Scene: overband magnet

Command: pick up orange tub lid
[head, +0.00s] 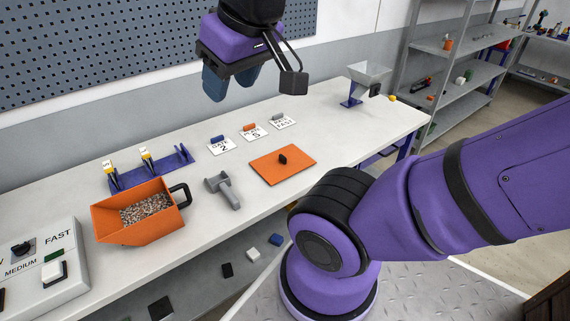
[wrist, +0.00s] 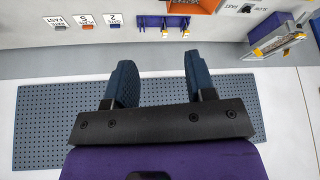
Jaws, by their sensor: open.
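The orange tub lid (head: 283,168) lies flat on the white bench, a thin square plate with a dark knob in its middle. The orange tub (head: 141,213), holding brown granules and with a black handle, stands to its left on the bench. My gripper (head: 228,82) hangs high over the back of the bench in the head view, apart from the lid. Its two blue fingers stand apart with nothing between them in the wrist view (wrist: 158,80). The lid is not visible in the wrist view.
A grey tool (head: 222,189) lies between tub and lid. A blue rack (head: 150,168) and control box (head: 45,270) are at left. A metal hopper (head: 367,78) stands at the far right end. The bench right of the lid is clear.

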